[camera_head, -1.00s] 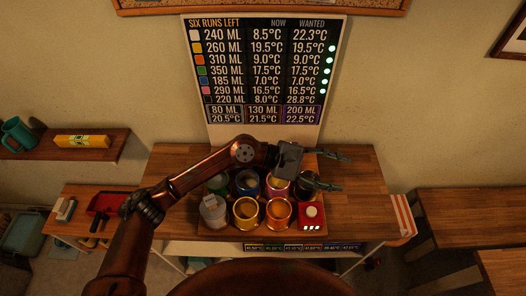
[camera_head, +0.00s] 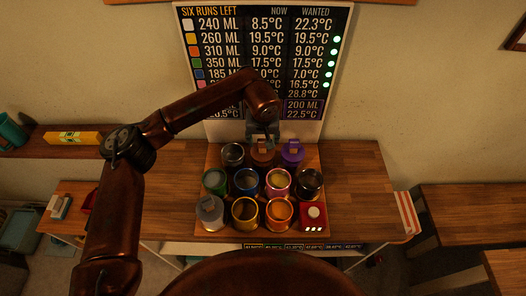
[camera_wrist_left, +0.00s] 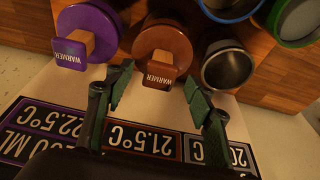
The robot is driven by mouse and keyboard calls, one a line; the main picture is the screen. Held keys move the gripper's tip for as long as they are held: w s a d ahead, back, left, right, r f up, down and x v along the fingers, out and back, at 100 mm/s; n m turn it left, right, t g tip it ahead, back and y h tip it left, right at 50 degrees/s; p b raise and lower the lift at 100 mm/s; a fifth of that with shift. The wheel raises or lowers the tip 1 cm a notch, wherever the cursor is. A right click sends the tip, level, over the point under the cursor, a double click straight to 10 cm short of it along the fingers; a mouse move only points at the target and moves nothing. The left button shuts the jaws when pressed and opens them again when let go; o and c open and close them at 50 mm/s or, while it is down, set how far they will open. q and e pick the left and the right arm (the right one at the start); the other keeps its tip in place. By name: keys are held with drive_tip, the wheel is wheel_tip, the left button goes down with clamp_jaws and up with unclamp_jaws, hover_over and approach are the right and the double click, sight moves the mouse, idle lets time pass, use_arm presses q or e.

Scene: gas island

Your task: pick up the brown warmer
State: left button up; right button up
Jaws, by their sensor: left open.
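The brown warmer (camera_head: 262,159) stands in the back row of the wooden tray (camera_head: 213,160), partly covered by my left gripper (camera_head: 263,136) in the head view. In the left wrist view the brown warmer (camera_wrist_left: 148,42) shows its round top, a tan handle and a "WARMER" tag. My left gripper (camera_wrist_left: 158,88) is open there. Its two fingers are apart, on either side of the tag's line, and nothing is between their tips. My right gripper is in neither view.
A purple warmer (camera_head: 292,154) and a dark grey cup (camera_head: 233,154) flank the brown warmer. Several coloured cups fill the rows in front. The temperature board (camera_head: 322,105) stands close behind. The table (camera_head: 355,180) is clear to the right.

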sight(263, 144)
use_arm(q)
drive_tip(key=x, duration=0.3)
drive_tip(key=shift+f, duration=0.3)
drive_tip(key=shift+c, duration=0.7)
clamp_jaws()
